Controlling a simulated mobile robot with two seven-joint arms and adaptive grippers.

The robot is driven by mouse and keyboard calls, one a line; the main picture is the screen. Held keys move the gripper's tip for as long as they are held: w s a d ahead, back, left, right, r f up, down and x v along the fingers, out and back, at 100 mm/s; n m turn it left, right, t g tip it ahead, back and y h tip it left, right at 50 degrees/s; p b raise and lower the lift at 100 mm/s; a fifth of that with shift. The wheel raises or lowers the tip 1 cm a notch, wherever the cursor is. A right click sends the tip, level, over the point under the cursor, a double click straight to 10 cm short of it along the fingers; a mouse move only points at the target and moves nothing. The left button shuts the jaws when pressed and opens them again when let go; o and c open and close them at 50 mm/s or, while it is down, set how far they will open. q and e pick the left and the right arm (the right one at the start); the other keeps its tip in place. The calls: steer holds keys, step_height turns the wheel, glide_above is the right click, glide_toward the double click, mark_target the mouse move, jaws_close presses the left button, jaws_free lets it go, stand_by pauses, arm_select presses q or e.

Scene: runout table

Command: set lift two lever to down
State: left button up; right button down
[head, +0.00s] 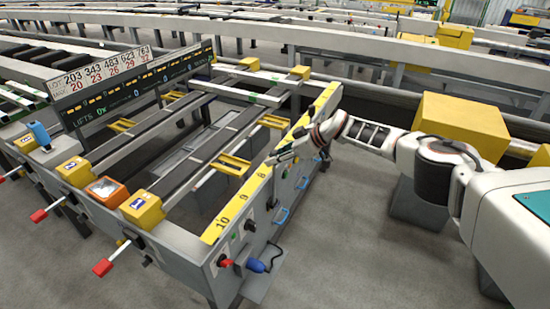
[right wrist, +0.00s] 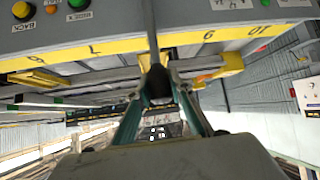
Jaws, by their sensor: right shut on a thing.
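My right gripper (head: 285,157) reaches in from the right to the yellow numbered edge strip (head: 232,205) of the runout table's side panel. In the right wrist view the right gripper's fingers (right wrist: 157,88) are closed around the end of a dark rod-like lever (right wrist: 152,35). The lever crosses the strip between the marks 7 and 9 or 6. I cannot read which lift it belongs to, and the fingers hide its tip. Its position, up or down, is not clear. My left gripper is in neither view.
Red-handled levers (head: 103,267) stick out at the near left end below yellow boxes (head: 142,208). The side panel has a red knob (head: 225,262), blue handles (head: 282,215) and a blue plug (head: 257,265). A display board (head: 130,90) stands behind.

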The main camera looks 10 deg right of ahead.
steer(key=c, duration=1.8)
jaws_free()
steer(key=shift+a, duration=0.1)
steer(key=shift+o, duration=0.2)
steer(key=shift+s+d+r, duration=0.1)
steer(key=shift+d+r, duration=0.15)
steer(key=shift+d, duration=0.15)
steer(key=v, duration=1.1)
steer(key=shift+r, duration=0.1)
